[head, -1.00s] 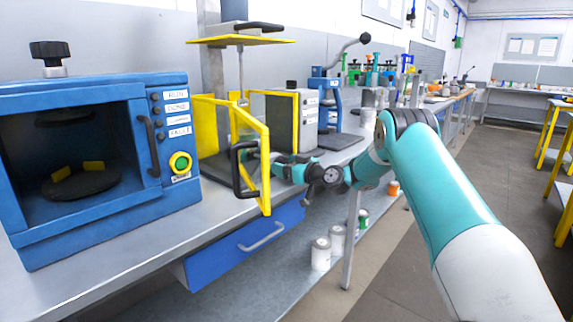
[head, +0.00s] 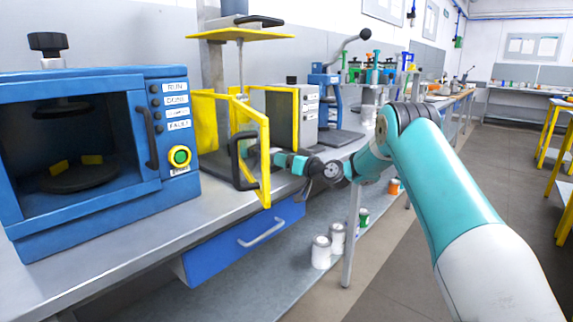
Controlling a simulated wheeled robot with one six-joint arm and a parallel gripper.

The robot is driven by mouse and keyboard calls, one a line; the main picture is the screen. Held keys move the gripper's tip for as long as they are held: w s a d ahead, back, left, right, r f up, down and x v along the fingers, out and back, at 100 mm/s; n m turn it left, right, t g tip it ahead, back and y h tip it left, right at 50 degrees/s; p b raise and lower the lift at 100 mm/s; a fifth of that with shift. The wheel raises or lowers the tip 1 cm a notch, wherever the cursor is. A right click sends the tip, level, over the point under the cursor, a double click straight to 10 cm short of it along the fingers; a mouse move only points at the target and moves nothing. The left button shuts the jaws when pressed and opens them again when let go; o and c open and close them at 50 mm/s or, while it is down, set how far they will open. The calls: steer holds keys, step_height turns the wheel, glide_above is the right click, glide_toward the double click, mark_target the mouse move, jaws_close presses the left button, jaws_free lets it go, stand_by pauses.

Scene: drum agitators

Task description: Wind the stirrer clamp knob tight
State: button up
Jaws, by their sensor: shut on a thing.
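The stirrer stands on the bench behind yellow guard frames (head: 206,125), with an upright rod (head: 240,65) and a yellow-edged plate (head: 250,35) on top. Its guard door (head: 265,190) is swung open toward me and has a black handle (head: 240,160). My arm reaches in from the right. My gripper (head: 281,160) is low by the door, and its fingertips are mostly hidden behind the door frame. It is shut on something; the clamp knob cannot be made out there.
A blue cabinet (head: 100,80) with a black top knob (head: 48,43) stands at left. A grey box (head: 309,105) and blue press (head: 328,95) stand behind my wrist. A blue drawer (head: 250,238) and white cans (head: 321,252) are below. The aisle floor at right is clear.

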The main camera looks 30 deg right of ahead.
steer(key=o, duration=0.9)
steer(key=shift+d, duration=0.1)
steer(key=b+v, duration=0.3)
steer(key=v, duration=1.4)
steer(key=shift+s, duration=0.2)
